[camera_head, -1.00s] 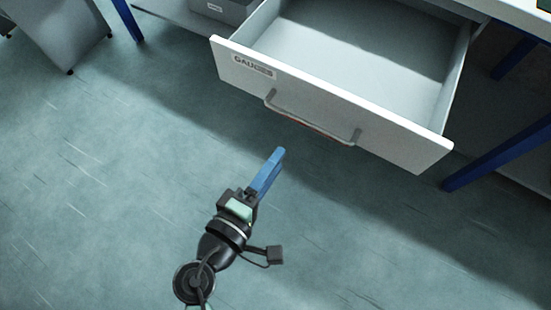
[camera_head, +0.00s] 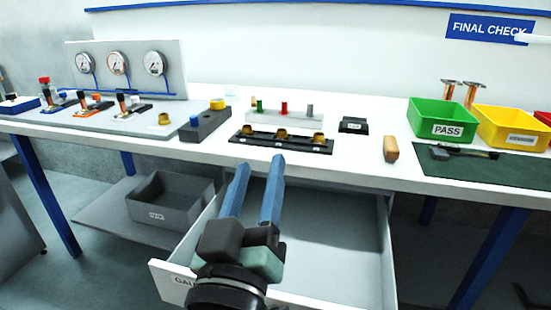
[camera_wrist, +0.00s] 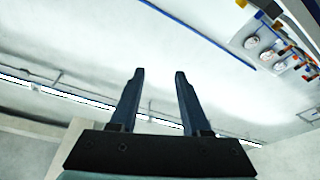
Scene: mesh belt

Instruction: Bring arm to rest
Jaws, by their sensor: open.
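My gripper (camera_head: 256,190) is open, its two blue fingers spread apart with nothing between them. In the head view it points up and away, in front of the open drawer (camera_head: 340,262) under the workbench. In the wrist view the gripper (camera_wrist: 159,75) shows empty fingers against a pale wall. The drawer's inside looks empty where I can see it. My arm and gripper hide part of the drawer's left side and front panel.
The workbench (camera_head: 350,172) holds gauges (camera_head: 118,63), a black fixture with brass fittings (camera_head: 283,140), a green PASS bin (camera_head: 442,118) and a yellow bin (camera_head: 513,127). A grey bin (camera_head: 170,203) sits on the lower shelf. Open floor (camera_head: 85,275) lies at left.

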